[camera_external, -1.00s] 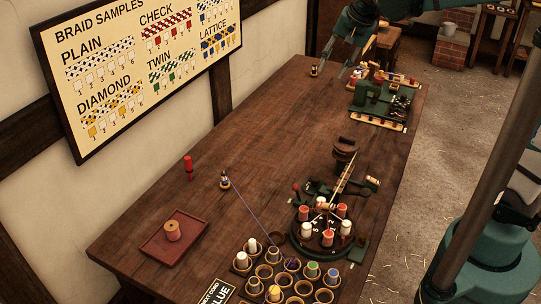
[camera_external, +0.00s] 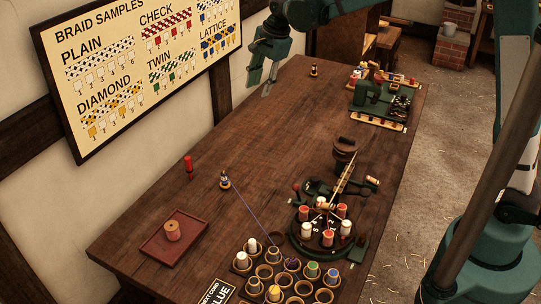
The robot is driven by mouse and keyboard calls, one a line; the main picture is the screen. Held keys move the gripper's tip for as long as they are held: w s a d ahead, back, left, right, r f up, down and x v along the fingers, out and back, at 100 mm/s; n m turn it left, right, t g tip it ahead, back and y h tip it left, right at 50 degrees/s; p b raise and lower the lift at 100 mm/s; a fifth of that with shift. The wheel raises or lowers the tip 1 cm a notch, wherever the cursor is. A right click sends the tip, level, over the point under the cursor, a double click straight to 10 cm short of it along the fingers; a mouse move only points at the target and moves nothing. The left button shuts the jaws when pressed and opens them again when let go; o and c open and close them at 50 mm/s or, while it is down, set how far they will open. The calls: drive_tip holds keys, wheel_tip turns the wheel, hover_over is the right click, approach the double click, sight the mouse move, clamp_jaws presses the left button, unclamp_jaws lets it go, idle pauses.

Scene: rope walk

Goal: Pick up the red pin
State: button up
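The red pin (camera_external: 188,168) stands upright on the wooden table near its left edge, by the wall. It is a slim red peg with a rounded head, clear of other things. My gripper (camera_external: 261,91) is above the far left part of the table, well beyond the pin and to its right. Its two fingers point down and are apart, with nothing between them.
A red tray (camera_external: 152,252) with a wooden spool (camera_external: 172,231) is in front of the pin. A small post (camera_external: 225,182) with a blue cord stands to its right. A round braiding stand (camera_external: 320,240) and a cup rack (camera_external: 268,272) are at right. The table's middle is clear.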

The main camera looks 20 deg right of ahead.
drive_tip(key=w+a+f+m+g, duration=0.1)
drive_tip(key=a+f, duration=0.3)
drive_tip(key=a, duration=0.3)
drive_tip(key=a+f+m, duration=0.2)
drive_tip(key=a+f, duration=0.2)
drive_tip(key=a, duration=0.2)
drive_tip(key=m+g, duration=0.1)
drive_tip(key=m, duration=0.2)
hover_over(188, 158)
drive_tip(key=d, duration=0.1)
drive_tip(key=shift+h, duration=0.3)
wheel_tip(188, 158, down, 11)
drive_tip(key=shift+d+r+p, duration=0.1)
drive_tip(key=shift+r+p, duration=0.05)
drive_tip(key=shift+p, duration=0.15)
drive_tip(key=shift+w+a+f, duration=0.1)
drive_tip(key=shift+a+f, duration=0.1)
drive_tip(key=shift+f, duration=1.1)
drive_tip(key=shift+a+f, duration=0.25)
drive_tip(key=shift+f, duration=1.05)
drive_tip(key=shift+a+f, duration=0.25)
drive_tip(key=shift+f, duration=1)
drive_tip(key=c, duration=0.9)
